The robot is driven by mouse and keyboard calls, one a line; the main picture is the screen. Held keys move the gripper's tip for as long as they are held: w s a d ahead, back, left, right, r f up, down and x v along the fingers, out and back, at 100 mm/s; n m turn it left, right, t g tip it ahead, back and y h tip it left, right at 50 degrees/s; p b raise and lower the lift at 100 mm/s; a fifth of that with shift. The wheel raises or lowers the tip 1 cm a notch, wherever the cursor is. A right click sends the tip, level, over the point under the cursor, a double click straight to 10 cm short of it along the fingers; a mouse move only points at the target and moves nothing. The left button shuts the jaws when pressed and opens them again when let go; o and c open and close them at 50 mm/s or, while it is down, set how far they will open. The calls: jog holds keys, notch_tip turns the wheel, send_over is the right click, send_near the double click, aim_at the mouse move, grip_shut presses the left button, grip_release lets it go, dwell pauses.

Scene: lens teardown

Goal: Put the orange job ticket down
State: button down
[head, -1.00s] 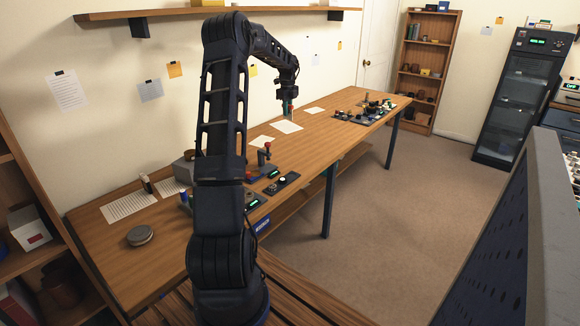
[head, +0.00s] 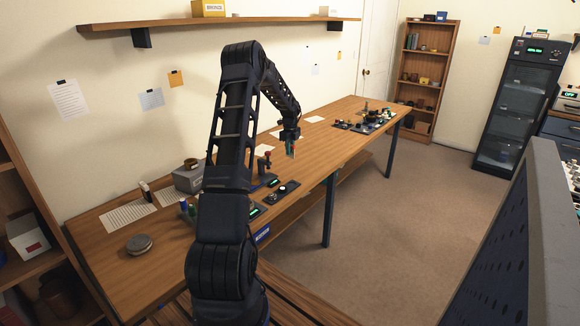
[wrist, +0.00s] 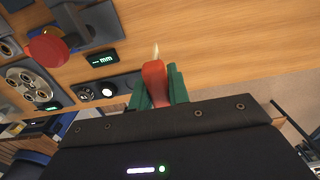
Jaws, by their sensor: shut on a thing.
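My gripper (head: 290,150) hangs above the right part of the long wooden bench in the head view. In the wrist view its green fingers (wrist: 158,84) are shut on a narrow red-orange thing (wrist: 154,72) with a pale pointed tip. It looks more like a small tool than a flat ticket. I cannot pick out an orange ticket on the bench.
The bench (head: 325,135) holds a red-topped device (head: 267,160), small display units (head: 281,192), a grey box (head: 189,177), white papers (head: 128,214) and a round grey disc (head: 139,243). Several parts crowd its far end. Bare wood lies below the gripper.

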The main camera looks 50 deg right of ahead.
jog(key=shift+f, duration=4.55)
jog(key=shift+f, duration=0.15)
jog(key=c, duration=1.3)
grip_release()
jog(key=shift+c, duration=0.2)
notch_tip(320, 180, up, 12)
jog(key=shift+r, duration=0.2)
